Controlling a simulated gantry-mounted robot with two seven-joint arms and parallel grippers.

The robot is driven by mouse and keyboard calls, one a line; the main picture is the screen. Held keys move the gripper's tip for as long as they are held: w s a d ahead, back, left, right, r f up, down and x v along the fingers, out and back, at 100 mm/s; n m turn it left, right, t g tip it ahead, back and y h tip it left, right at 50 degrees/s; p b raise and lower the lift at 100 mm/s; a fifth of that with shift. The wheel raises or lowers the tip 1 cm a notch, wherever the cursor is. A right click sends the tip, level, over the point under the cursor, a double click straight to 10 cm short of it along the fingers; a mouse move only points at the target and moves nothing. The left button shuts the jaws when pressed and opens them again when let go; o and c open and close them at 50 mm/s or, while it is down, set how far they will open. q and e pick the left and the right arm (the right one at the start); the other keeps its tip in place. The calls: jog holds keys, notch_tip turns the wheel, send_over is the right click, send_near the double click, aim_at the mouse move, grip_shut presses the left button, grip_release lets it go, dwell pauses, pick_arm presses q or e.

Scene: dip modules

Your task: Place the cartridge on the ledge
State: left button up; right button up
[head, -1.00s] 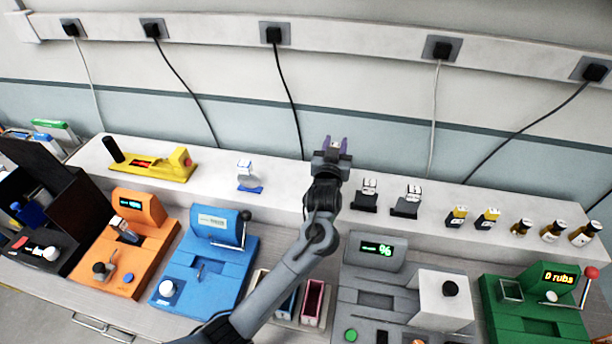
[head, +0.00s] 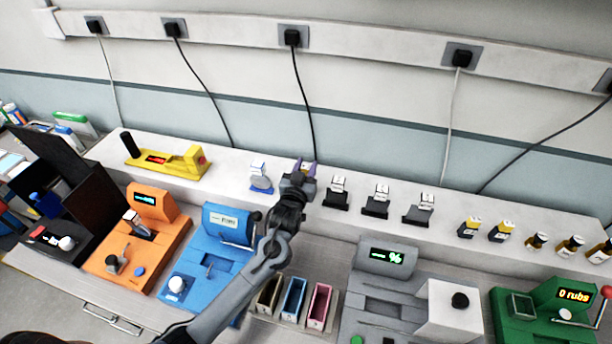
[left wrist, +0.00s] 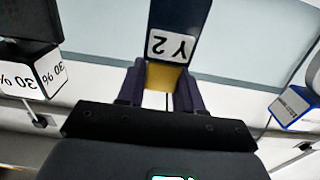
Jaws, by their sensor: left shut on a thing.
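My left gripper (head: 303,168), with purple fingers, is over the white ledge (head: 225,164). It is between a blue-and-white cartridge (head: 260,178) on its left and a row of black cartridges with white labels (head: 337,192) on its right. In the left wrist view, its fingers (left wrist: 160,92) are shut on a dark blue cartridge (left wrist: 178,18) with a yellow end and a white label, apparently marked Y2. In the head view the gripper hides most of this cartridge, and I cannot tell whether it touches the ledge. My right gripper is not in view.
A yellow device (head: 165,160) stands at the ledge's left. Yellow-and-dark cartridges (head: 468,228) and small bottles (head: 537,242) stand to the right. Orange (head: 150,235), blue (head: 205,255), grey (head: 385,285) and green (head: 530,315) machines stand in front, with coloured bins (head: 293,298) between.

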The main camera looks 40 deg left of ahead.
pick_arm(q)
jog(key=shift+f, duration=1.7)
jog(key=shift+f, duration=0.15)
jog(key=o, duration=1)
jog(key=shift+o, duration=0.2)
